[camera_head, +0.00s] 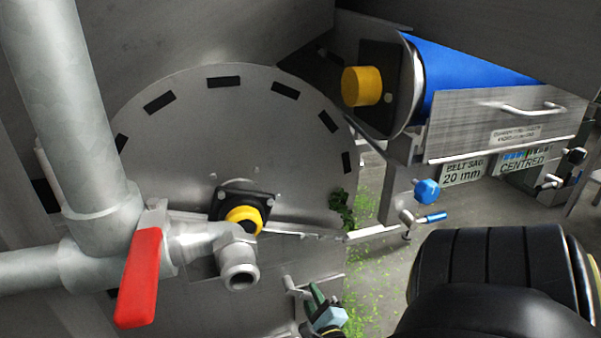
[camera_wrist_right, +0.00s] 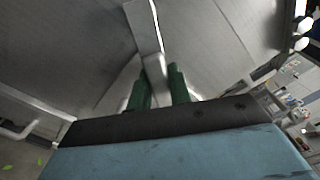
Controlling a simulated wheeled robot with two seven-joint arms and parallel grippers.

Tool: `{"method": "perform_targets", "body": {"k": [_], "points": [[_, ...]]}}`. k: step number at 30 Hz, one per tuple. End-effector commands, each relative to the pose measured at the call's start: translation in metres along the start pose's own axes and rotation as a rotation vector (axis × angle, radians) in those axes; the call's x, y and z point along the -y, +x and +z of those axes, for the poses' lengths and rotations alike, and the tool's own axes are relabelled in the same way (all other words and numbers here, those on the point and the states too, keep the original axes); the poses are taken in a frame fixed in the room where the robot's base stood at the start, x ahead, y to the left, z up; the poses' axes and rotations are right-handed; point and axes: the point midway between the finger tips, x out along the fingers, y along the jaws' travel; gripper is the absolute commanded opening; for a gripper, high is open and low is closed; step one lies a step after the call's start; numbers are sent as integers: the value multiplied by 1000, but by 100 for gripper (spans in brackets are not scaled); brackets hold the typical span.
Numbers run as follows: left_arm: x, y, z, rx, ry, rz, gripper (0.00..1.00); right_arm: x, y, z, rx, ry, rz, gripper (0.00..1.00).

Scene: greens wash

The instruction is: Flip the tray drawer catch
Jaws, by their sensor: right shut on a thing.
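My right gripper (camera_head: 316,297) is low in the middle of the head view, in front of the grey machine's lower side. Its green fingers also show in the wrist view (camera_wrist_right: 158,88). They are shut on a small metal lever, which I take to be the catch (camera_wrist_right: 154,66), standing between the two fingertips. A flat metal strip runs up from it across a broad steel panel. In the head view the catch (camera_head: 291,284) shows as a small pale metal piece just left of the fingers. The tips partly hide it. My left gripper is not in view.
A pipe with a red valve handle (camera_head: 138,278) stands at the left. A round steel plate (camera_head: 180,140) with dark slots is behind it. A blue belt unit (camera_head: 460,78) with a yellow cap is at upper right. Green scraps (camera_head: 365,300) litter the floor beside the gripper.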

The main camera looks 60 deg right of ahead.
Motion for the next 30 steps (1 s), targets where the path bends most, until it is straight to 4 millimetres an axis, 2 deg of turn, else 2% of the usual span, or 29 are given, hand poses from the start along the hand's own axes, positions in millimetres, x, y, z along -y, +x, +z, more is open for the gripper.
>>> {"method": "perform_targets", "body": {"k": [13, 14, 18, 26, 30], "points": [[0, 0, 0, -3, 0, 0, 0, -1, -2, -1, -4, 16, 1, 0], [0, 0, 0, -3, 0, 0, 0, -1, -2, -1, -4, 16, 1, 24], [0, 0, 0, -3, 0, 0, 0, -1, -1, -1, -4, 14, 0, 42], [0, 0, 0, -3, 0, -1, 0, 0, -1, -1, -3, 11, -1, 42], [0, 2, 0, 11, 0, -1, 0, 0, -10, -1, -5, 9, 1, 42]]}}
